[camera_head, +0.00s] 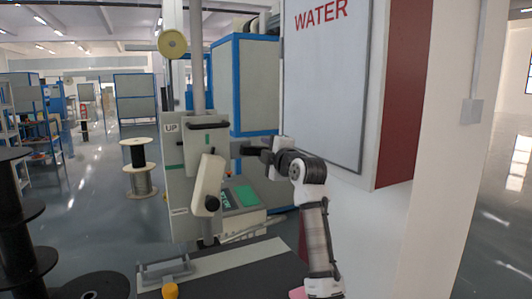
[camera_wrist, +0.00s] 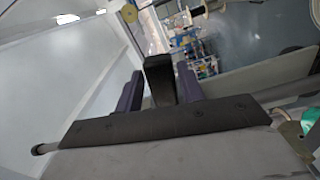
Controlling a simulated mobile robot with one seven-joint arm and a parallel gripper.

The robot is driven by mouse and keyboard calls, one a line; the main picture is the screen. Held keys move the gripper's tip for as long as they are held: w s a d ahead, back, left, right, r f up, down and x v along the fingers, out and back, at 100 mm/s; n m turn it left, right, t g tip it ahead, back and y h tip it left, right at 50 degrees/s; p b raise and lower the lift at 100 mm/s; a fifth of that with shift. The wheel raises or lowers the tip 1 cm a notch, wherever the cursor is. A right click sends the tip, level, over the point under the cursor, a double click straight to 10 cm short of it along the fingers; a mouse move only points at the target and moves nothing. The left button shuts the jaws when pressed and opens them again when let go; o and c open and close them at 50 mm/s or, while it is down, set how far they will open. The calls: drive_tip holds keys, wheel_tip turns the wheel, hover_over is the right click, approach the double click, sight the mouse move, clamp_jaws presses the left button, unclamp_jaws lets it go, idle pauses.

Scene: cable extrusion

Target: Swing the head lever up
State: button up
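The head machine (camera_head: 188,160) stands in the middle of the head view, with an "UP" label at its upper left. A cream lever (camera_head: 208,178) with a dark end slants downward on its front. A dark horizontal handle (camera_head: 208,125) sits above it. My gripper (camera_head: 240,148) is to the right of the lever and higher than its dark end, apart from that end in the picture. In the wrist view my gripper's two purple fingers (camera_wrist: 160,88) stand apart. A dark block (camera_wrist: 158,75) shows between them; I cannot tell what it is or whether they touch it.
A white and red "WATER" cabinet (camera_head: 335,70) stands close on the right, behind my arm. A dark table (camera_head: 235,280) lies below the machine. Cable spools (camera_head: 138,165) stand at the left. Open floor lies beyond them.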

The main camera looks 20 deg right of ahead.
drive_tip(key=shift+o, duration=0.7)
drive_tip(key=shift+s+f, duration=0.1)
drive_tip(key=shift+s, duration=0.15)
drive_tip(key=s+b, duration=0.3)
drive_tip(key=s, duration=1)
drive_tip(key=shift+s+d, duration=0.2)
drive_tip(key=shift+d, duration=0.05)
